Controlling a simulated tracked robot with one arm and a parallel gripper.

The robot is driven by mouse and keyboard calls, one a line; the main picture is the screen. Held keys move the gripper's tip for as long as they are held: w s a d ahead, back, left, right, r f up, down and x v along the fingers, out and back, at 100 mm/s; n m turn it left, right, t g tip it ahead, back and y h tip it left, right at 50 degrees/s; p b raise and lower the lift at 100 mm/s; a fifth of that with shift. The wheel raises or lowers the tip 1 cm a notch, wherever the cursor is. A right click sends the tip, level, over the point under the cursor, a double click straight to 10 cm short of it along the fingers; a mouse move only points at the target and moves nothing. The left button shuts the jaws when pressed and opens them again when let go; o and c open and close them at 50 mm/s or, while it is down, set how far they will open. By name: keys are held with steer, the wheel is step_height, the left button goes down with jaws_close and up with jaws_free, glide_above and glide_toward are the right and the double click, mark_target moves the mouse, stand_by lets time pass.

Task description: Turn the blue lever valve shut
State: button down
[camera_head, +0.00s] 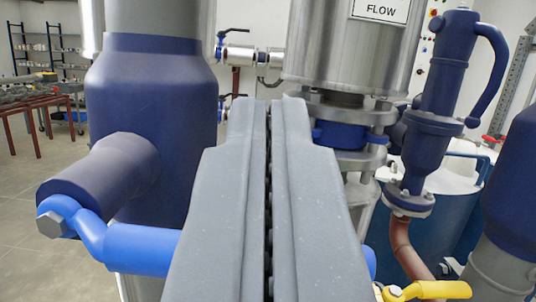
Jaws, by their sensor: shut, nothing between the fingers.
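The blue lever valve's handle (140,248) is bright blue and shows at the lower left. It starts at a hex nut (50,224) on the end of a dark blue stub (105,177) and runs right, behind my gripper. A short bit of bright blue shows just right of my gripper, low in the picture; I cannot tell if it is the same handle. My gripper (267,104) is shut and empty, its two grey fingers side by side in the middle of the view. It hides the handle's middle; I cannot tell whether it touches the handle.
A large dark blue pipe body (150,95) stands behind the stub. A yellow lever (435,290) is at the lower right. A steel cylinder marked FLOW (335,50) stands behind my fingers. Dark blue pipework (440,100) rises at right. Open floor lies far left.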

steer(key=v, duration=0.9)
steer(key=shift+s+a+f, duration=0.2)
steer(key=shift+s, duration=0.1)
steer(key=shift+s, duration=0.1)
